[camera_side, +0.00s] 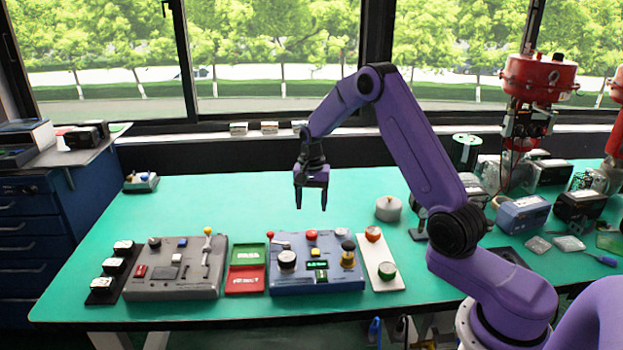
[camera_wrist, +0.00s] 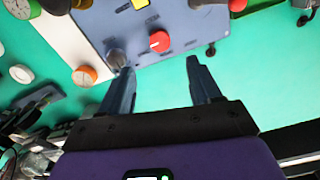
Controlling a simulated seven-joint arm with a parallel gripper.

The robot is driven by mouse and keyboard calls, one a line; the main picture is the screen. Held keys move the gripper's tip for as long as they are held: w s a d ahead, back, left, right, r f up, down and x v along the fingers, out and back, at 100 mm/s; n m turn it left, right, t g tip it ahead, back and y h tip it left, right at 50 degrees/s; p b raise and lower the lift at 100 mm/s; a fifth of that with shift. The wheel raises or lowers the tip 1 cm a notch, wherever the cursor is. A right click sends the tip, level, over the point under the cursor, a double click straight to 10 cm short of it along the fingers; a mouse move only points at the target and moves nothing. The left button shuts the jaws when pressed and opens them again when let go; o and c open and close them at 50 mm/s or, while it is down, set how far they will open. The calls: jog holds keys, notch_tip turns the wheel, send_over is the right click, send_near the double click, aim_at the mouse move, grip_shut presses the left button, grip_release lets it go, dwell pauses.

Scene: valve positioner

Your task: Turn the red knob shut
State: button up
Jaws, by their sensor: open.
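The red knob (camera_side: 311,235) sits at the back edge of the blue control panel (camera_side: 300,282), near its middle. In the wrist view the red knob (camera_wrist: 159,42) has a pale mark on its face and lies just beyond the gap between my fingertips. My gripper (camera_side: 312,203) hangs above the back edge of the panel, pointing down. It is open and empty, and its fingers (camera_wrist: 158,70) are apart from the knob. The left finger in the wrist view partly overlaps a dark grey knob (camera_wrist: 117,57) on the panel (camera_wrist: 190,25).
A red-tipped lever (camera_side: 270,236) and a yellow-based knob (camera_side: 348,258) flank the red knob. A white plate with orange and green dials (camera_side: 386,271) stands right. Green and red trays (camera_side: 246,268) and a grey panel (camera_side: 175,280) lie left. The table behind the panels is mostly clear.

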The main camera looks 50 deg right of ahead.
notch_tip(320, 180, up, 8)
jog(key=shift+a+f, duration=0.1)
dwell(0.4)
jog(key=s+a+r+n, duration=0.2)
jog(key=s+a+n, duration=0.45)
jog(key=a, duration=0.25)
jog(key=s+a+r+n, duration=0.3)
jog(key=s+a+n, duration=0.2)
jog(key=s+a, duration=0.3)
jog(key=s+a+f+n, duration=0.1)
jog(key=s+n, duration=1.1)
jog(key=s, duration=1.1)
